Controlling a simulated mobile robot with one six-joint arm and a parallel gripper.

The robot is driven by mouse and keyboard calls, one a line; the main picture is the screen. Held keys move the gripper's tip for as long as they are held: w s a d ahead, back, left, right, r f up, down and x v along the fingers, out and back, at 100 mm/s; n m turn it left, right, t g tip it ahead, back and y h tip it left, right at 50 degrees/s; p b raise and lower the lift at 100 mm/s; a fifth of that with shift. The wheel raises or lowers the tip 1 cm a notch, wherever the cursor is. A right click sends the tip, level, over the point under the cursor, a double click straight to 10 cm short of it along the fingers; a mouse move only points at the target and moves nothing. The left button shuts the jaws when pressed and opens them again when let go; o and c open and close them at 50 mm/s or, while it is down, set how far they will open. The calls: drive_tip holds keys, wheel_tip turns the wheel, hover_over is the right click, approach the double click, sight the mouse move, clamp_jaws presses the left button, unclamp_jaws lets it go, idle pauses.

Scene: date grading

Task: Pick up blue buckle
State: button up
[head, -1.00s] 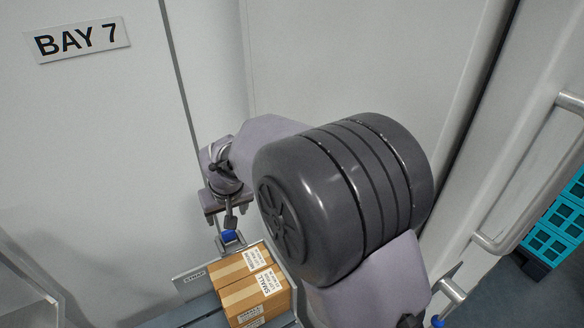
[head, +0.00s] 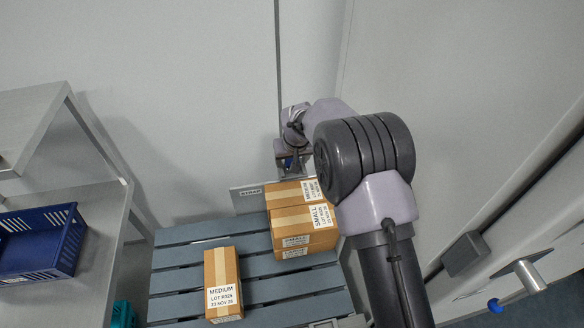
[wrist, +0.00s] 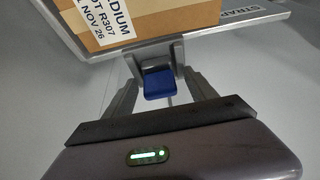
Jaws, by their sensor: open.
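The blue buckle (wrist: 160,84) sits on a small grey metal bracket at the edge of a metal plate marked STRAP (wrist: 236,16). My gripper (wrist: 161,92) is open, its two fingers on either side of the buckle in the wrist view. A gap shows between the buckle and each finger. In the head view my gripper (head: 291,168) is beside the wall behind the cartons, and only a bit of blue shows there, mostly hidden by the gripper.
Stacked cartons (head: 290,222) stand next to the plate on a grey slatted pallet (head: 178,281). A MEDIUM carton (head: 221,270) stands nearer on the pallet. A blue crate (head: 62,262) sits on a metal table (head: 110,225) at left. The wall is close behind.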

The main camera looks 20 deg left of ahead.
drive_tip(key=shift+r, duration=0.1)
clamp_jaws()
